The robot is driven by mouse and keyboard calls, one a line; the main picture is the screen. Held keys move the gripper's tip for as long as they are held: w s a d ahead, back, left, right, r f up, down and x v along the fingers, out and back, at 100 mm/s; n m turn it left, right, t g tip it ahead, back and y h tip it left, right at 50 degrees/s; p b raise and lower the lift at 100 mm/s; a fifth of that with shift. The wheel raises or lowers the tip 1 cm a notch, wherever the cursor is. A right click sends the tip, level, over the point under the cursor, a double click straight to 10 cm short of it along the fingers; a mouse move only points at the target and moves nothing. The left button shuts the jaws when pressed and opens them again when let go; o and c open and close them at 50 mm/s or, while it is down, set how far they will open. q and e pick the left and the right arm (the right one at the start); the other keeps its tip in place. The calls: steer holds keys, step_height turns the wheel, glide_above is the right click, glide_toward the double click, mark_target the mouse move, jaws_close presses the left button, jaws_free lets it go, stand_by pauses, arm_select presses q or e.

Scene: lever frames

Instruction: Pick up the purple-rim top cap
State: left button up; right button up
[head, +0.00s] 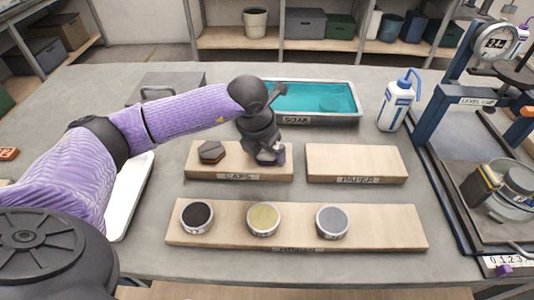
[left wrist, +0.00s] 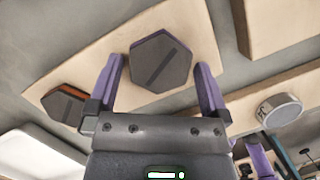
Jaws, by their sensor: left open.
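The purple-rim top cap (left wrist: 160,62) is a dark hexagon with a slot across its top and a thin purple edge. In the left wrist view it lies on the pale caps board (left wrist: 100,42), between the two purple fingers of my left gripper (left wrist: 159,82). The fingers are open, one on each side of it. In the head view my left gripper (head: 268,155) points down at the right part of the caps board (head: 215,174) and hides this cap. A second hexagonal cap, with an orange rim (head: 211,152), lies on the board's left part.
An empty paper board (head: 355,162) is to the right. A front board (head: 390,232) holds three round tins (head: 263,219). Behind stand a teal soak tray (head: 318,98) and a white bottle (head: 397,100). A blue lever frame (head: 425,120) fills the right side.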

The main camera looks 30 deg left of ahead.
arm_select(q)
steer(key=shift+r, duration=0.1)
jaws_close()
